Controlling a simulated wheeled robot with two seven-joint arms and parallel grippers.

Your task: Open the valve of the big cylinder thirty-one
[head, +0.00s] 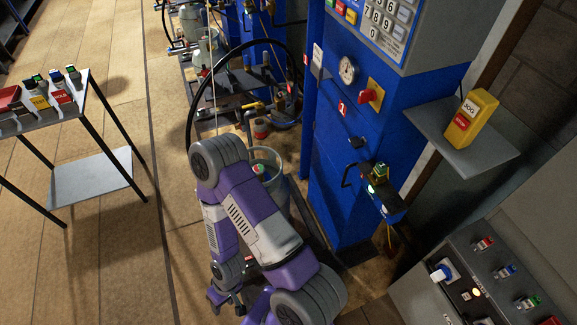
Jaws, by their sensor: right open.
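A large grey cylinder (279,190) stands on the floor beside the blue scale cabinet, partly hidden behind my right arm. A small reddish part shows inside its top collar (265,158), but I cannot tell whether it is the valve. No number thirty-one is readable on it. Another grey cylinder (208,50) stands farther back. My right gripper (228,303) is open and empty, low at the bottom of the picture, pointing down, apart from the cylinder. My left gripper is not in view.
The blue scale cabinet (335,190) has a keypad, a gauge (347,70) and a red switch (369,96). A side table (90,180) stands left. A shelf (480,150) holds a yellow jog box (470,118). Floor at left centre is clear.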

